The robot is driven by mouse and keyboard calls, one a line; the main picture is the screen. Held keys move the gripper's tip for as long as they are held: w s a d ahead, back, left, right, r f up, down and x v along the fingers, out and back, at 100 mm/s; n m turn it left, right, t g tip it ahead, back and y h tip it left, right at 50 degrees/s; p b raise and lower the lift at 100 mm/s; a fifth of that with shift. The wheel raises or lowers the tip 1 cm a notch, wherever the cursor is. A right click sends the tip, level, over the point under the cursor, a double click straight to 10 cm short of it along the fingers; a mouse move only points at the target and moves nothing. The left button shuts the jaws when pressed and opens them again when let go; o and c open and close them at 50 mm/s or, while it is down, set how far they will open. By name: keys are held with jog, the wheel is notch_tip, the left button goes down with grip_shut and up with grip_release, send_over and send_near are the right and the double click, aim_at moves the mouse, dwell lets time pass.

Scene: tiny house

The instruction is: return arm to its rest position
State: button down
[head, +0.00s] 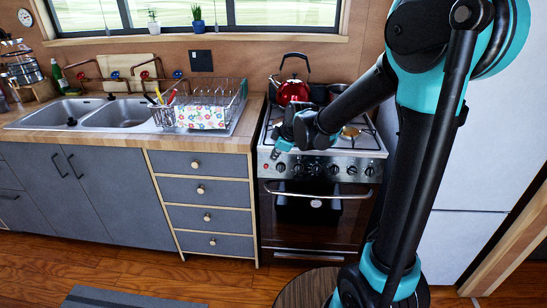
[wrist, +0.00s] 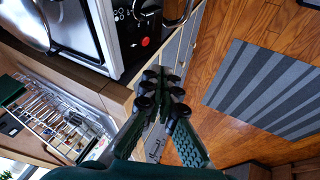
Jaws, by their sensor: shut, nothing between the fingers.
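My arm rises at the right of the head view and reaches left toward the stove. My gripper (head: 280,148) is in front of the stove's left front edge, above the control knobs. In the wrist view my gripper (wrist: 158,95) shows with its fingers brought together and nothing between them. Behind it there are the counter edge and the drawer fronts.
The stove (head: 320,170) holds a red kettle (head: 293,91). Left of it are a dish rack (head: 215,105) and a double sink (head: 95,113). A white fridge (head: 480,130) stands right. A striped mat (wrist: 265,90) lies on the clear wooden floor.

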jog(key=s+d+f+m+h, duration=0.2)
jog(key=s+d+f+m, duration=0.1)
jog(key=s+d+m, duration=0.5)
jog(key=s+d+f+m+h, duration=0.2)
jog(key=s+d+f+m, duration=0.2)
jog(key=s+d+m, duration=0.4)
jog(key=s+d, duration=0.6)
jog(key=s, duration=0.1)
jog(key=shift+s+d+f+m+g, duration=0.15)
jog(key=shift+d+m+g, duration=0.15)
jog(key=shift+d+g, duration=0.1)
